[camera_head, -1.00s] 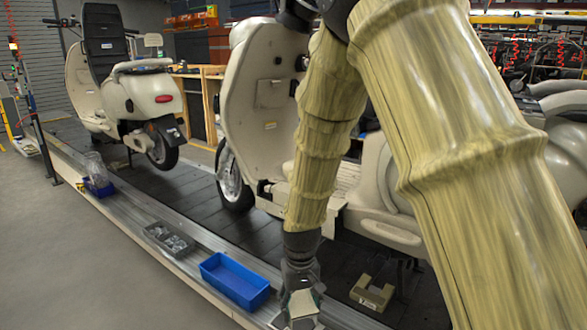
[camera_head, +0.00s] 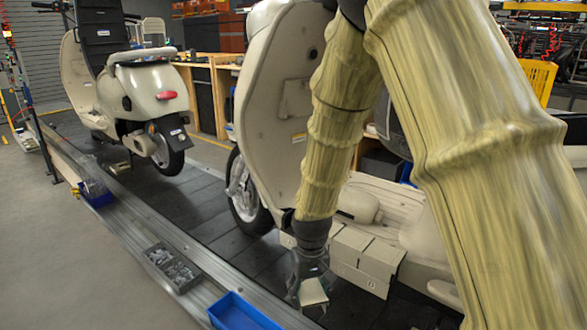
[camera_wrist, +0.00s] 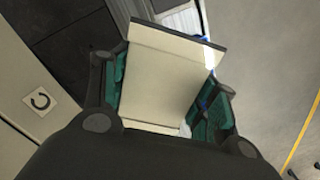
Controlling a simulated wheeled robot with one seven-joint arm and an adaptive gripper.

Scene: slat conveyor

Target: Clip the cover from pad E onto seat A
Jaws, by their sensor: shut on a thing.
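My gripper (camera_head: 309,280) is shut on a cream cover (camera_head: 314,292), held in the air beside the near scooter. In the wrist view the cover (camera_wrist: 165,75) is a flat plate with bent edges, gripped between the two green-padded fingers of my gripper (camera_wrist: 165,100). A pale block with several sections (camera_head: 365,258) is at the near scooter's side, right of my gripper. In the wrist view a cream surface (camera_wrist: 25,75) with a dark open-ring mark (camera_wrist: 40,101) is left of the cover, apart from it. I cannot read any letter for seat A or pad E.
The near scooter (camera_head: 275,95) stands on the dark slat conveyor (camera_head: 200,205); another scooter (camera_head: 145,90) stands farther left. Along the metal rail are a blue tray (camera_head: 238,312), a grey bin of parts (camera_head: 172,268) and a farther blue bin (camera_head: 97,194). The floor at left is clear.

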